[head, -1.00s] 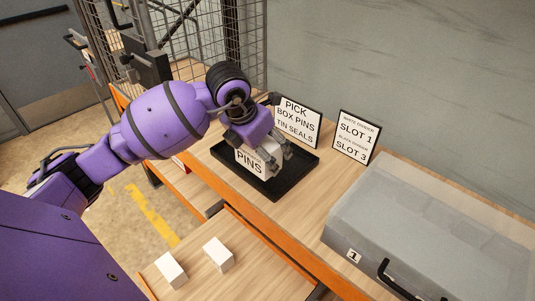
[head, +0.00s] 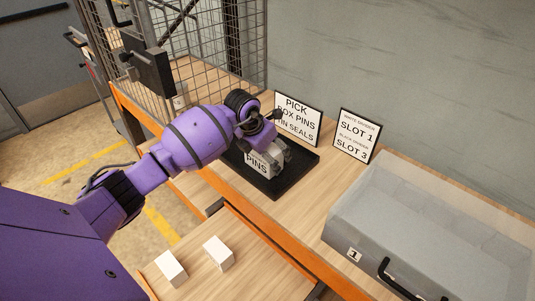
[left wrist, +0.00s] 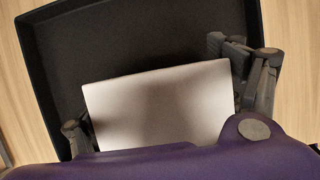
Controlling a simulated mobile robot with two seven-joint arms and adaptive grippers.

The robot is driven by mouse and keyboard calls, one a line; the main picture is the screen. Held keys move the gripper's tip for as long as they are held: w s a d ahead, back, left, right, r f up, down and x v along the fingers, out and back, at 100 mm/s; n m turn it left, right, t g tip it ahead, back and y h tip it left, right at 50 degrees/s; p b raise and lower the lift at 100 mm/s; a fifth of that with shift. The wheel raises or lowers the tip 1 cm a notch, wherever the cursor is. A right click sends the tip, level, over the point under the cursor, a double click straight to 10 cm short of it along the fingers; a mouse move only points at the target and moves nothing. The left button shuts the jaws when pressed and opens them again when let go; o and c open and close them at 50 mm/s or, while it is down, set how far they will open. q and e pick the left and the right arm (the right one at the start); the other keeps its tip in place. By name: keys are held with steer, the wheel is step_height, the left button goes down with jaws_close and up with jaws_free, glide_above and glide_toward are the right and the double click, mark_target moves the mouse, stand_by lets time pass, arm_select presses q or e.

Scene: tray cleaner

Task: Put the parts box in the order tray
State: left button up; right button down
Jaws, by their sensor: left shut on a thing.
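The parts box is white with a PINS label (head: 256,165). My left gripper (head: 272,157) is shut on it, with a finger on each side. The order tray (head: 290,178) is black and shallow, on the wooden bench. The box is within the tray's outline; I cannot tell whether it rests on the tray floor or hangs just above it. In the left wrist view the box's plain top (left wrist: 160,105) sits between the fingers, with the dark tray (left wrist: 110,45) around it. My right gripper is not in view.
Two signs stand behind the tray: a pick sign (head: 298,118) and a slot sign (head: 357,135). A grey case (head: 420,235) with a clear lid stands at the right. Two small white boxes (head: 218,253) (head: 171,269) lie on the lower surface. A wire cage (head: 205,75) stands behind the arm.

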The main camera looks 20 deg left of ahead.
arm_select(q)
steer(key=shift+r, duration=0.15)
steer(key=o, duration=1.3)
steer(key=shift+f, duration=0.2)
steer(key=shift+r, duration=0.25)
steer(key=v, duration=1.2)
steer(key=shift+s+f, duration=0.1)
